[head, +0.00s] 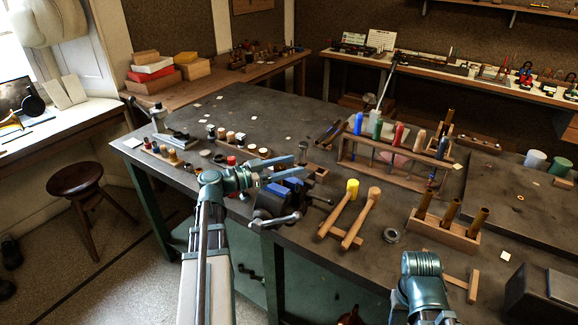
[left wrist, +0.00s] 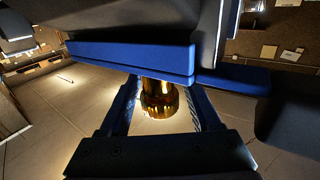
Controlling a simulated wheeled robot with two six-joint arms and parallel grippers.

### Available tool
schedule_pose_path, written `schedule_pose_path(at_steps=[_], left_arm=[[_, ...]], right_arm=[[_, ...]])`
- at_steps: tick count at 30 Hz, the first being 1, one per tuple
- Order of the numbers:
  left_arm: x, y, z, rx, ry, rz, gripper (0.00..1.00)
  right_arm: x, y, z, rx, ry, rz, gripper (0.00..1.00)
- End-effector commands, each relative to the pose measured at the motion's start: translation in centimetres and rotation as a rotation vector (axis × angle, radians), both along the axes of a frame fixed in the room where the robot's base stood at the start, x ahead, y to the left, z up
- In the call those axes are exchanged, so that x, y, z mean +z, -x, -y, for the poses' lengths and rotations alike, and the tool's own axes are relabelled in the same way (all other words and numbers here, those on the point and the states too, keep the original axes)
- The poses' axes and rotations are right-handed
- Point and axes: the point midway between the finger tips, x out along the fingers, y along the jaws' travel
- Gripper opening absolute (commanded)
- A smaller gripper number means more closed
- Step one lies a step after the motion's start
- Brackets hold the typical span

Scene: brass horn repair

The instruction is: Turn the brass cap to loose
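The brass cap (left wrist: 160,98) shows in the left wrist view as a shiny gold, ribbed piece beside the blue jaw pads (left wrist: 130,60) of the bench vise. In the head view I cannot make the cap out; the vise (head: 270,205) stands at the bench's front edge. My left gripper (head: 297,177) is at the vise with its fingers spread. In the left wrist view its two fingers (left wrist: 160,105) stand on either side of the cap, with narrow gaps seeming to show between. My right arm comes in at the bottom right; its fingers are out of the picture.
Two mallets (head: 352,210) lie right of the vise. A wooden rack of coloured-handled tools (head: 385,172) stands behind them. A block with brass tubes (head: 445,232) is farther right. Small parts in wooden holders (head: 225,138) lie left and behind. The bench's back left is mostly clear.

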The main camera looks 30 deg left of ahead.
Motion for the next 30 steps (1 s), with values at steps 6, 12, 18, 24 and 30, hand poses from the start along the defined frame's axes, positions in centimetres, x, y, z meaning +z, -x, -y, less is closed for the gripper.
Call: schedule_pose_path(at_steps=[6, 12, 18, 24, 30], left_arm=[[0.00, 0.02, -0.02, 0.000, 0.000, 0.000, 0.22], [0.00, 0.02, -0.02, 0.000, 0.000, 0.000, 0.00], [0.00, 0.09, 0.02, 0.022, 0.000, 0.000, 0.00], [-0.01, 0.12, -0.04, 0.119, 0.001, 0.000, 0.00], [-0.01, -0.06, -0.34, 0.262, 0.002, 0.000, 0.00]], right_arm=[[0.00, 0.00, 0.00, 0.000, 0.000, 0.000, 0.50], [0.00, 0.00, 0.00, 0.000, 0.000, 0.000, 0.50], [0.00, 0.00, 0.00, 0.000, 0.000, 0.000, 0.50], [-0.02, 0.00, 0.00, 0.000, 0.000, 0.000, 0.50], [-0.03, 0.00, 0.00, 0.000, 0.000, 0.000, 0.50]])
